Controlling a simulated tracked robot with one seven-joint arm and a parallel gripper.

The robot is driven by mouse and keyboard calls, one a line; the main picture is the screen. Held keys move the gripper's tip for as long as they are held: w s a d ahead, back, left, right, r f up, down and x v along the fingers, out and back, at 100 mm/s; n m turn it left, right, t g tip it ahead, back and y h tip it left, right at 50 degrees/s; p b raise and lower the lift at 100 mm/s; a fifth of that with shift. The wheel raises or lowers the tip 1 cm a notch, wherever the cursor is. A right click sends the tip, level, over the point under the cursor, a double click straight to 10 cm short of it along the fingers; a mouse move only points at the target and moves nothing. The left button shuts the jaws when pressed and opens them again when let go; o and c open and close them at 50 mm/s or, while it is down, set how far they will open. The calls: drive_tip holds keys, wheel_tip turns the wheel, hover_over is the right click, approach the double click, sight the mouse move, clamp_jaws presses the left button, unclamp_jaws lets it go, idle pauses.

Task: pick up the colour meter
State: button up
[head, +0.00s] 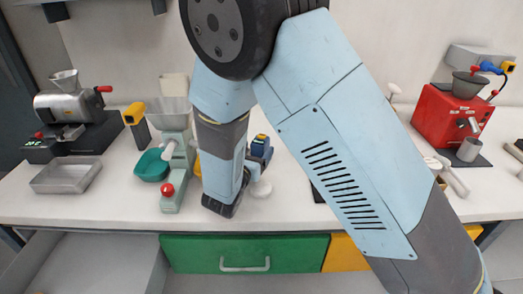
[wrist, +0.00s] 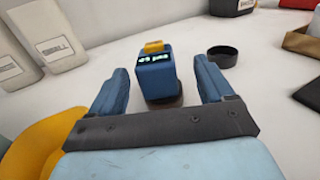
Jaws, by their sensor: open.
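A small blue device with a lit display and a yellow top, which I take as the colour meter (wrist: 156,78), stands upright on the bench in the wrist view. It also shows in the head view (head: 261,147), partly hidden behind my arm. My gripper (wrist: 161,72) is open, with one blue finger on each side of the meter. Gaps show between the meter and both fingers, and its base rests on a dark round foot. In the head view the fingers are hidden by my arm.
A black round cup (wrist: 222,56) stands just right of the meter. White packets (wrist: 47,30) are at the left, and something yellow (wrist: 45,140) lies close by my gripper's left. A green-and-grey grinder (head: 173,160) stands left of my arm; a red machine (head: 450,115) is far right.

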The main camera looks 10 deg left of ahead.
sight(260, 139)
drive_tip(key=shift+w+d, duration=0.1)
drive_tip(key=shift+w, duration=2.45)
drive_tip(key=c, duration=1.3)
drive_tip(key=shift+c, duration=1)
drive_tip(key=shift+r, duration=0.15)
